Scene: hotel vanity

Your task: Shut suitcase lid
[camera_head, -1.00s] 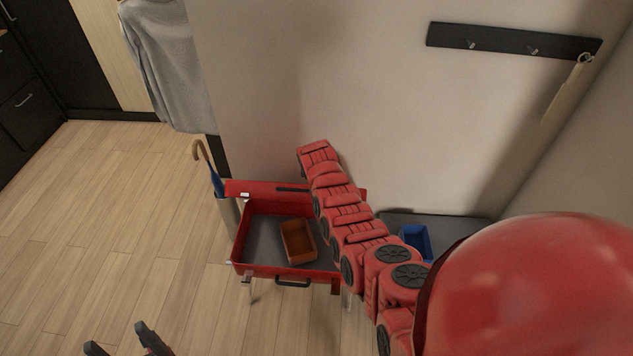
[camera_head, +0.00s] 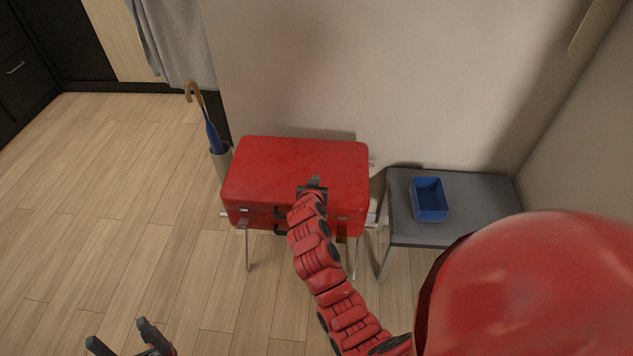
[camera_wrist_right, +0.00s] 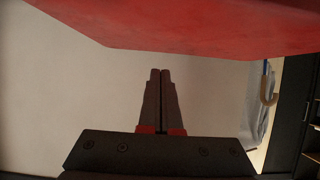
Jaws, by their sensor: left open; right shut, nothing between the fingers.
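The red suitcase (camera_head: 295,165) rests on a thin-legged stand by the wall. Its lid is down over the body, hiding the inside; I cannot tell whether it is fully flush at the front. My right gripper (camera_head: 315,183) is at the top of the lid near its front edge, and its arm hides part of the suitcase front. In the right wrist view, its fingers (camera_wrist_right: 160,75) are together and empty, with the red lid (camera_wrist_right: 180,25) across the top. My left gripper (camera_head: 120,336) is open and empty over the floor at the lower left.
A grey bench (camera_head: 466,195) with a blue box (camera_head: 429,200) stands right of the suitcase. An umbrella (camera_head: 211,132) in a holder stands to its left, beside the wall. The wooden floor (camera_head: 130,220) on the left is clear.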

